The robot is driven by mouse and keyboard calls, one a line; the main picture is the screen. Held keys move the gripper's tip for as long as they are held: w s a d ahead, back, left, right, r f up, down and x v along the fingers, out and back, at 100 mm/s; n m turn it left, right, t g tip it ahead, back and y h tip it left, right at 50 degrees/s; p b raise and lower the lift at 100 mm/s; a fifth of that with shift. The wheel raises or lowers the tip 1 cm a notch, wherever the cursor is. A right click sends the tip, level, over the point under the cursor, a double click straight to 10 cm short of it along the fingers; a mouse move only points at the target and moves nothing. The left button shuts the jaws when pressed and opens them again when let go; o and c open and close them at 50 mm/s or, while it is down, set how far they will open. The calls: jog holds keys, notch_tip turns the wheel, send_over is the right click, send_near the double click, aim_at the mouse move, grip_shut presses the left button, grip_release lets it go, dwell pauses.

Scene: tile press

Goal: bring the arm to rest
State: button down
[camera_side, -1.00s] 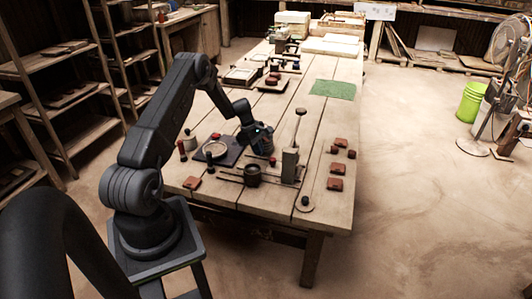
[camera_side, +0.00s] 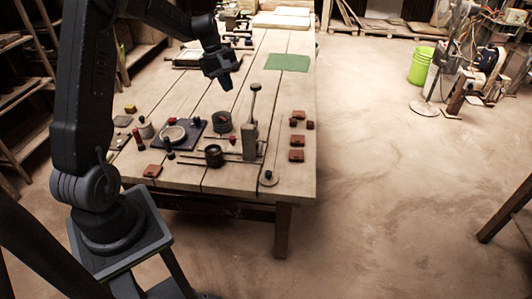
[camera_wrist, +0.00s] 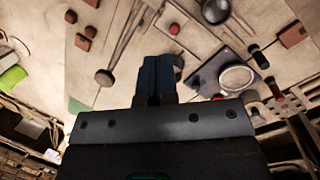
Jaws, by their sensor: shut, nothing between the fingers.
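My gripper (camera_side: 224,80) is raised above the wooden table (camera_side: 225,185) in the side view, clear of everything on it. Its fingers point down and look closed. In the wrist view my gripper (camera_wrist: 157,62) shows two dark fingers pressed together with nothing between them. The press (camera_side: 250,140) stands to the right below it, with its lever upright. A grey cup (camera_side: 222,122) stands beside the press, below my gripper, and a dark pot (camera_side: 214,156) stands nearer the front.
A round dish (camera_side: 173,135) sits on a dark blue plate (camera_side: 190,146) at the left. Several reddish tiles (camera_side: 296,141) lie at the right edge, another tile (camera_side: 152,171) at the front left. A green mat (camera_side: 287,62) lies farther back. The air around my gripper is free.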

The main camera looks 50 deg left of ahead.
jog(key=s+d+r+m+y, duration=0.1)
jog(key=s+d+r+m, duration=0.25)
jog(key=d, duration=0.25)
jog(key=s+d+r+m+t, duration=0.1)
jog(key=s+d+r+m, duration=0.1)
jog(key=d+r+m, duration=0.3)
jog(key=s+d+r+m+y, duration=0.1)
jog(key=s+d+r, duration=0.2)
jog(key=d, duration=0.5)
jog(key=s+d+m+t, duration=0.2)
jog(key=s+d+m, duration=0.6)
jog(key=s, duration=0.5)
jog(key=shift+d+f+t, duration=0.15)
jog(key=shift+f+t, duration=0.2)
jog(key=shift+t, duration=0.05)
